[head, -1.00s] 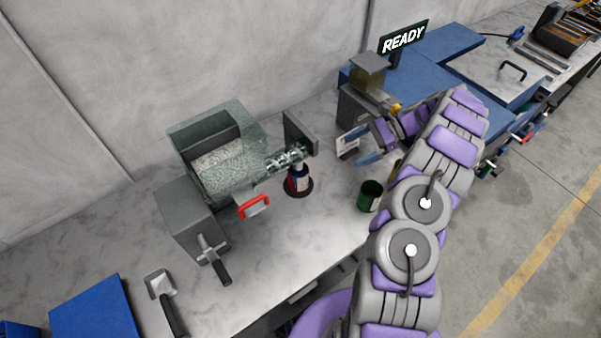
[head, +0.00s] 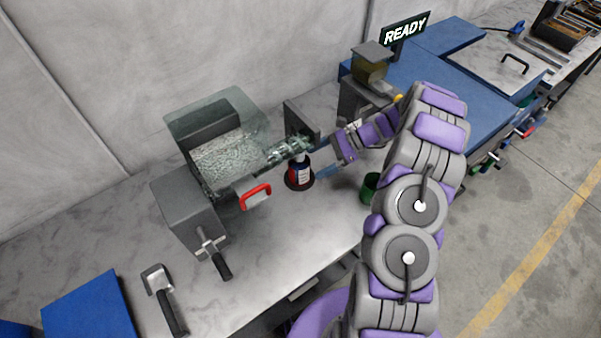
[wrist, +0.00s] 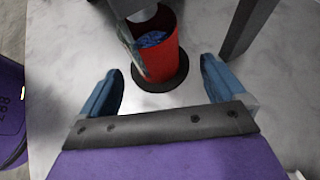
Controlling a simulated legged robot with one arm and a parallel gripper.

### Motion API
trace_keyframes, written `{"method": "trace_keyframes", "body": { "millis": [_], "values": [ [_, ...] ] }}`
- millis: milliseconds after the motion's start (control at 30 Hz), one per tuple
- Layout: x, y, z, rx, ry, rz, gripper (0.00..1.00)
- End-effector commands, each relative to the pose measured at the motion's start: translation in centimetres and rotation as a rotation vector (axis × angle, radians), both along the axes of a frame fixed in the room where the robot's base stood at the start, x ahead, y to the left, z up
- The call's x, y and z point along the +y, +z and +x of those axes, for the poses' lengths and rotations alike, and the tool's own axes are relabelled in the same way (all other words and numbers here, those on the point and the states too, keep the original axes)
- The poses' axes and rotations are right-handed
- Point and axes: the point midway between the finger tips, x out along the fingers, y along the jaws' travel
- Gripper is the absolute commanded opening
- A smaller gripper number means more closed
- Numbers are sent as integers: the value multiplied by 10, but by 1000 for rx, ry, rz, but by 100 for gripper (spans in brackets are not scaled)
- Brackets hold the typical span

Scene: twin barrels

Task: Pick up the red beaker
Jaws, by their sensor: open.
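The red beaker (wrist: 167,58) stands upright on a round dark base in the wrist view, with blue material inside it. A grey spout (wrist: 142,12) hangs over its mouth. In the head view the beaker (head: 299,174) stands under the end of a clear screw tube and shows a label and dark blue and red colours. My gripper (wrist: 160,76) is open and empty, its two blue fingers apart on the near side of the beaker. In the head view my gripper (head: 325,166) is just right of the beaker; its far finger is hard to make out.
A clear hopper of pale granules (head: 222,155) with a red handle (head: 255,196) stands left of the beaker. A grey upright plate (head: 303,117) is behind it. A green beaker (head: 369,187) is partly hidden by my arm. A scoop (head: 164,298) lies at front left.

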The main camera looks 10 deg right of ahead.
Motion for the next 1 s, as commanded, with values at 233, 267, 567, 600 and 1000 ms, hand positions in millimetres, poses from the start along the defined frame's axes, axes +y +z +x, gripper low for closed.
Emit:
{"method": "trace_keyframes", "body": {
  "millis": [233,267,567,600,1000],
  "values": [
    [25,-15,-8,5,4,6,97],
    [29,-17,-8,4,5,6,97],
    [39,-21,-7,0,0,3,97],
    [39,-21,-7,0,0,3,97],
    [39,-21,-7,1,0,4,59]
  ]
}}
